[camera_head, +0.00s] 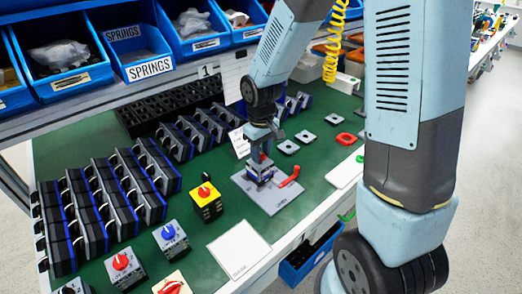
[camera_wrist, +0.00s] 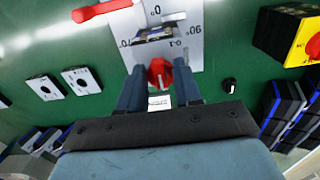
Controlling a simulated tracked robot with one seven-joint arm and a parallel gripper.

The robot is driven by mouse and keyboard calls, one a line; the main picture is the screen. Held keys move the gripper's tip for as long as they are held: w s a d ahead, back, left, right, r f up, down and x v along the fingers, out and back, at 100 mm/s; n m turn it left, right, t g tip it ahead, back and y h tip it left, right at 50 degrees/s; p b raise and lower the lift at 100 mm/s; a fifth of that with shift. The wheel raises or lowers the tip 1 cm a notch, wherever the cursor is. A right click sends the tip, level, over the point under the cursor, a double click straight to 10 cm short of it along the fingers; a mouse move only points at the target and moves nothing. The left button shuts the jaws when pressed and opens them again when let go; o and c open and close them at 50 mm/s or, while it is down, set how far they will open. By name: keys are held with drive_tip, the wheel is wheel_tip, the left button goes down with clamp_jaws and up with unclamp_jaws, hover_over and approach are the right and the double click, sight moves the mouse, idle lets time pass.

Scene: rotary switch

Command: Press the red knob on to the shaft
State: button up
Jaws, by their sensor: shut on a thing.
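My gripper (camera_wrist: 159,67) is shut on the red knob (camera_wrist: 160,76), which sits between the two fingertips in the wrist view. In the head view my gripper (camera_head: 262,148) points down above a small dark switch body (camera_head: 260,172), with a bit of red showing between. The switch body sits on a grey plate (camera_head: 272,199) with angle marks. In the wrist view the switch body (camera_wrist: 154,34) lies just beyond the knob. The shaft is hidden, and I cannot tell whether the knob touches it. A red lever (camera_head: 290,176) is at the right of the switch body.
A yellow switch box (camera_head: 207,203) and grey boxes with blue (camera_head: 171,238) and red (camera_head: 124,268) knobs stand at the front left. A white sheet (camera_head: 239,249) lies in front. Rows of black switches fill the left. Blue bins (camera_head: 136,45) line the back.

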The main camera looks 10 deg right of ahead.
drive_tip(key=shift+f, duration=0.7)
drive_tip(key=o, duration=1.1)
wheel_tip(320, 180, up, 13)
drive_tip(key=s+d+r+m+t, duration=0.2)
drive_tip(key=s+d+r, duration=0.3)
drive_tip(key=s+d+r+m+t, duration=0.1)
drive_tip(key=s+d+r+m, duration=0.1)
drive_tip(key=s+d+r, duration=0.3)
drive_tip(key=s+d+r+m+t, duration=0.2)
drive_tip(key=s+d+r, duration=0.3)
drive_tip(key=s, duration=0.2)
drive_tip(key=shift+d+m+t, duration=0.25)
drive_tip(key=shift+m+t, duration=0.05)
